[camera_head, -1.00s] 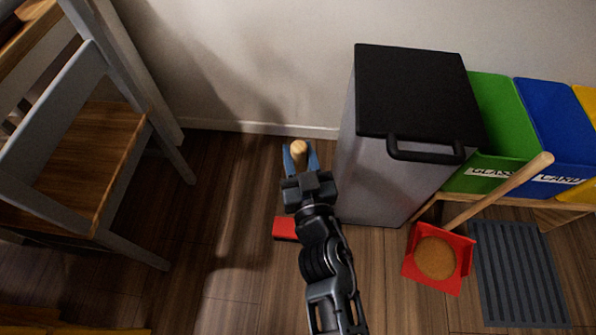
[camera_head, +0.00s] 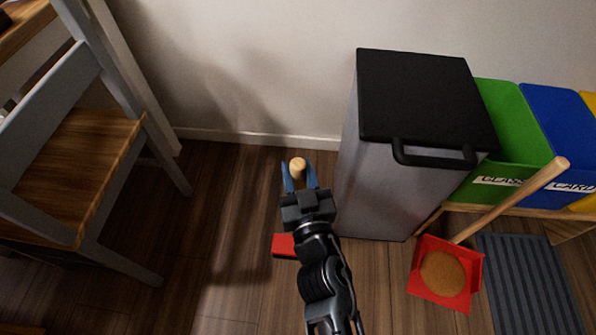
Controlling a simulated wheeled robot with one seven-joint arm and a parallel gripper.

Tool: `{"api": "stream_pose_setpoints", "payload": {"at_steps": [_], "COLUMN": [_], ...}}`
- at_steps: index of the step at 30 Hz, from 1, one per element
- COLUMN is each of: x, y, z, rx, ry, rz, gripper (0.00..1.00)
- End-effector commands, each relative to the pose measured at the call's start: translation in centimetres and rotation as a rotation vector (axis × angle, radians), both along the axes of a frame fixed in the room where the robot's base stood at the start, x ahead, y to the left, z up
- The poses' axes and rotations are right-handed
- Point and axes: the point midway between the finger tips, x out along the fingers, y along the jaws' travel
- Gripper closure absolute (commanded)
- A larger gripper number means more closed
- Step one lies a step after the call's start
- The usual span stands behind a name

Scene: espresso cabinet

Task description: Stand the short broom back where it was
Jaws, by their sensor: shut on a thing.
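My gripper (camera_head: 299,180) is near the middle of the view, its blue fingers shut around the wooden handle of the short broom (camera_head: 297,167). The handle is seen almost end-on, so the broom looks roughly upright. The broom's red head (camera_head: 284,245) shows at floor level, just left of my arm. My gripper and arm hide most of the handle and part of the head. I cannot tell whether the head touches the floor.
A grey bin (camera_head: 425,110) with a black lid stands close to the right of my gripper. A red dustpan (camera_head: 447,275) with a wooden handle lies beside a grey mat (camera_head: 530,285). Green and blue recycling bins are behind. A wooden chair (camera_head: 80,170) stands left. Floor between chair and bin is clear.

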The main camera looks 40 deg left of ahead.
Motion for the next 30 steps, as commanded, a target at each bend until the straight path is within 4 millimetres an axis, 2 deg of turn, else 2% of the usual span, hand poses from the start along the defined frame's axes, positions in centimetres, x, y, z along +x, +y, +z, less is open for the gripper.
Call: {"api": "stream_pose_setpoints", "payload": {"at_steps": [1, 2, 9, 19, 23, 30], "x": [0.0, 0.0, 0.0, 0.0, -1.1, -4.4], "y": [0.0, 0.0, 0.0, 0.0, -1.4, -5.2], "z": [-0.1, -0.2, -0.1, 0.4, 0.2, 0.3], "rx": [0.002, 0.001, 0.0, 0.0, -0.001, -0.002], "ry": [-0.002, 0.001, 0.0, 0.0, 0.003, 0.004], "rz": [0.0, 0.0, 0.0, 0.0, -0.001, -0.002], "gripper": [1.0, 0.62, 0.4, 0.4, 0.4, 0.4]}}
